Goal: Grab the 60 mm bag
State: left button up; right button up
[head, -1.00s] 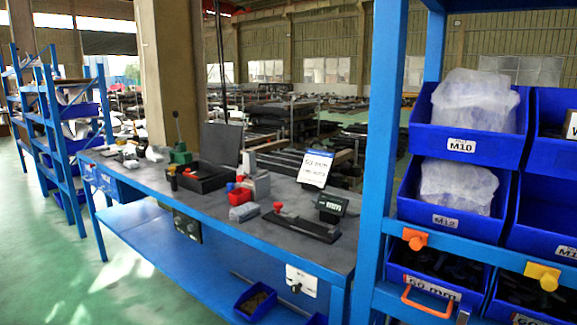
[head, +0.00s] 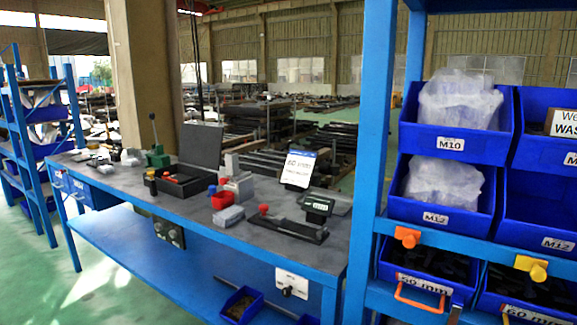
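Two blue bins low on the rack at the right carry labels reading 60 mm: the left 60 mm bin (head: 424,283) and the right 60 mm bin (head: 527,312), which is cut off by the picture's bottom. Both hold dark, black-looking contents (head: 430,262); I cannot tell whether these are bags. Clear plastic bags show in the bins above, one in the M10 bin (head: 458,100) and one in the M12 bin (head: 443,183). Neither of my grippers is in view.
A blue rack post (head: 372,130) stands left of the bins. An orange knob (head: 407,237) and a yellow knob (head: 531,267) sit on the rack's rail. A long workbench (head: 130,190) with tools and a box runs left. Green floor (head: 110,285) is open at front left.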

aim_at(132, 162)
jog(key=u, duration=0.5)
jog(key=i, duration=0.7)
jog(key=u, duration=1.4)
jog(key=i, duration=2.15)
jog(key=z, duration=0.65)
jog(key=i, duration=1.7)
jog(key=z, duration=1.25)
